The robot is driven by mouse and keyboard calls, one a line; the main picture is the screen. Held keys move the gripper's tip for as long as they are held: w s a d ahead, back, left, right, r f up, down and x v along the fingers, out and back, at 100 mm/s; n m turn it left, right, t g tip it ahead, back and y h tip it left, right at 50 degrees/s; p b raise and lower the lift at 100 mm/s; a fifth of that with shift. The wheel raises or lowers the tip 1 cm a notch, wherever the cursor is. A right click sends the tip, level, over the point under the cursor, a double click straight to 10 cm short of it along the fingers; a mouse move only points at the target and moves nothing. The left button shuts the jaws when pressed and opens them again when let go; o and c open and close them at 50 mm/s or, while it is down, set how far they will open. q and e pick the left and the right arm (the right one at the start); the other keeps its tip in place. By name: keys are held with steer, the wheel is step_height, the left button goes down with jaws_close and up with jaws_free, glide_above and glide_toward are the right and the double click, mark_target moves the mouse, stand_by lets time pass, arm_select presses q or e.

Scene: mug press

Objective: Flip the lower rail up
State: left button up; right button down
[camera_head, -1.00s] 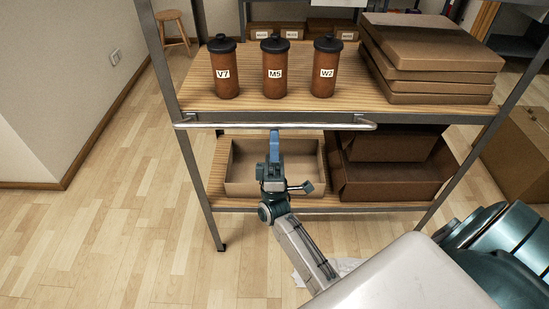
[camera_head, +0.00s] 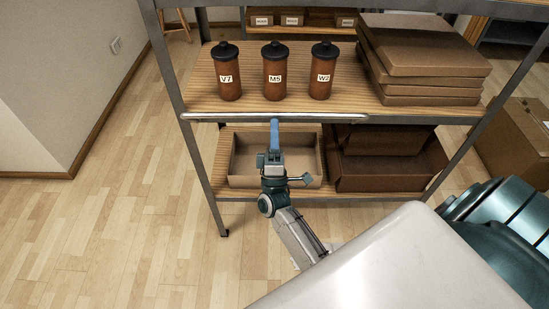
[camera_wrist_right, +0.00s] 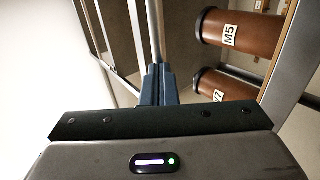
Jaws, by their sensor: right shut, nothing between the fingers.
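The lower rail (camera_head: 225,116) is a thin pale metal bar along the front edge of the middle shelf (camera_head: 205,98). In the head view it lines up with that edge. My right gripper (camera_head: 274,124) points up at the rail from below, its blue fingers shut with nothing between them. The fingertips meet or overlap the rail near its middle; I cannot tell whether they touch. In the right wrist view the rail (camera_wrist_right: 155,30) runs away just beyond the shut fingers (camera_wrist_right: 158,84). My left gripper is not in view.
Three brown canisters labelled V7 (camera_head: 226,75), M5 (camera_head: 274,72) and W2 (camera_head: 321,72) stand behind the rail. Flat cartons (camera_head: 430,70) are stacked to their right. An open box (camera_head: 240,180) sits on the bottom shelf behind my gripper. The floor at left is clear.

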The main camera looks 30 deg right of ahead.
mark_target(275, 116)
steer(key=r+p, duration=0.1)
steer(key=p, duration=0.1)
steer(key=w+r+g+p, duration=0.1)
steer(key=d+r+g+p, duration=0.1)
steer(key=p, duration=0.1)
steer(key=shift+w+r+y+p, duration=0.1)
steer(key=shift+w+y+p, duration=0.2)
steer(key=shift+y, duration=0.1)
arm_select(q)
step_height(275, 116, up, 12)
steer(key=p, duration=0.5)
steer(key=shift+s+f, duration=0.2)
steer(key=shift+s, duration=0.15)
arm_select(e)
steer(key=w+d+r, duration=0.2)
steer(key=w+d, duration=0.1)
steer(key=w, duration=0.2)
steer(key=shift+w+d+r, duration=0.15)
steer(key=shift+w+r, duration=0.05)
steer(key=shift+r, duration=0.1)
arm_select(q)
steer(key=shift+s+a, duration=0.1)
arm_select(e)
steer(key=shift+f, duration=0.1)
